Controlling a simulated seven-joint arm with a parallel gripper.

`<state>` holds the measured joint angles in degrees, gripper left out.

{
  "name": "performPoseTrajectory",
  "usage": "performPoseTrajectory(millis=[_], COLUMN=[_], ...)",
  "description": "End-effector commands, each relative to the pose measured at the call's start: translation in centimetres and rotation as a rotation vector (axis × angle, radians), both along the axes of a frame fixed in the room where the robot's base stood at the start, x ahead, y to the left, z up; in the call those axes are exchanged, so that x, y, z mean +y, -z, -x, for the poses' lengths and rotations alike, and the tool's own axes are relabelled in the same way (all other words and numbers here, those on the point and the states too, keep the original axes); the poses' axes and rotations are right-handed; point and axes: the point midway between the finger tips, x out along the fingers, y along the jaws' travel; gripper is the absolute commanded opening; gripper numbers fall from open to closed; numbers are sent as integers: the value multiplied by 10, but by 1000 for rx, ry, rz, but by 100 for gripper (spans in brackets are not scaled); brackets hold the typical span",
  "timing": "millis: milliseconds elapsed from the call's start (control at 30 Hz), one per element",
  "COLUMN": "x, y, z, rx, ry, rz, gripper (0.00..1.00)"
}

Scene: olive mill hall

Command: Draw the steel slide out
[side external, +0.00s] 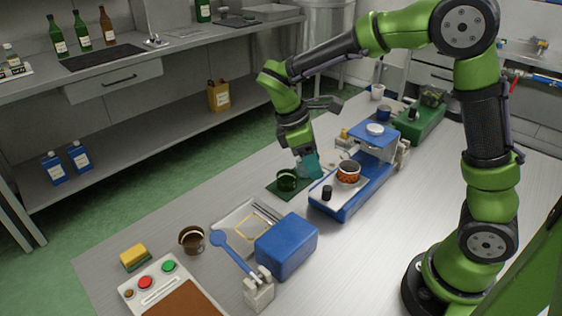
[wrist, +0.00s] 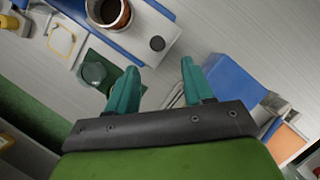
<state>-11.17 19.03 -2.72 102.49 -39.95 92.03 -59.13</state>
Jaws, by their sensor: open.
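The steel slide (side external: 341,194) appears to be the pale grey plate lying in the blue base (side external: 352,207) of a bench device; it also shows in the wrist view (wrist: 133,43). A black knob (side external: 327,192) stands upright near its front end. An orange-patterned cup (side external: 348,173) with dark contents sits on the plate behind the knob. My gripper (side external: 312,166) has teal fingers, open and empty, above the table beside the device. In the wrist view, the knob (wrist: 157,43) lies just beyond the gap between the fingertips (wrist: 158,75), not touched by them.
A dark green cup (side external: 287,180) on a green mat stands close beside my gripper. A blue box (side external: 287,246) with a blue lever, a tray (side external: 245,224), a brown cup (side external: 192,240) and a button panel (side external: 160,283) lie nearer. A green device (side external: 418,124) stands behind.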

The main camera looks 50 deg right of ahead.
Motion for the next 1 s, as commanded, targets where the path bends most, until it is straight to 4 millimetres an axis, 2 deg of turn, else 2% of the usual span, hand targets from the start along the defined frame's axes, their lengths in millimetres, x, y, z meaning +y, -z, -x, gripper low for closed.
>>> performPoseTrajectory(millis=[33,200,400,600,1000], x=[5,15,22,24,24], y=[-13,-47,-71,-78,-78], z=[-5,-14,-21,-23,-23], rx=[-6,-4,-1,1,1], ry=[-2,-2,-2,-2,-2], rz=[-1,-2,-2,-1,-1], gripper=[52,52,52,52,52])
